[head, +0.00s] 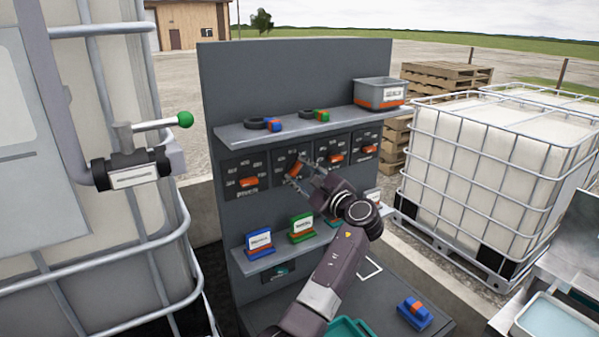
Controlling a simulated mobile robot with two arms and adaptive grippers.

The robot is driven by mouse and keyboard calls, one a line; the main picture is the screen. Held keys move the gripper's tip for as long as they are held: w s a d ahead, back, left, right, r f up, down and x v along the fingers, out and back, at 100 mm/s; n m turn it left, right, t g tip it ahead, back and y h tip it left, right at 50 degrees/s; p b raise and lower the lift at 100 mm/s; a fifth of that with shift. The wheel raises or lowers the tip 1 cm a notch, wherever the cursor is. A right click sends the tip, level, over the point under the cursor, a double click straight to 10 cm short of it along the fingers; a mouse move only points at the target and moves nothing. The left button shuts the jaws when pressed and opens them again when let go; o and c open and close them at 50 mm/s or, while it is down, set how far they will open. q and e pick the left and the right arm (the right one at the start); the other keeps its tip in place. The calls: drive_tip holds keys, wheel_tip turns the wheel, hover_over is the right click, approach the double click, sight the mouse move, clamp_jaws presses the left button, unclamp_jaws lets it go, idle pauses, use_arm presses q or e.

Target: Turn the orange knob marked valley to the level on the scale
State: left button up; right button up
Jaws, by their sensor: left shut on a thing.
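A row of dark plates with orange knobs runs across the grey panel (290,75) under the upper shelf. My left gripper (293,177) is at the second plate (279,160) from the left, shut on its orange knob (296,168). That knob sits tilted; the gripper hides part of the plate and its name. The other orange knobs are at the far left (249,182), third (336,158) and far right (369,149), apart from the gripper. The scale marks and names are too small to read surely, so I cannot tell which is marked valley. My right gripper is out of view.
The upper shelf (235,134) juts out above the knobs and holds a grey bin (379,94) and small coloured parts. The lower shelf (290,258) holds a blue holder (259,244) and a green holder (302,228). Caged tanks stand left (130,230) and right (490,160).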

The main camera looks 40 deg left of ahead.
use_arm(q)
drive_tip(key=shift+f, duration=0.15)
drive_tip(key=o, duration=1.2)
drive_tip(key=shift+c, duration=0.2)
drive_tip(key=shift+d, duration=0.1)
drive_tip(key=v, duration=1.2)
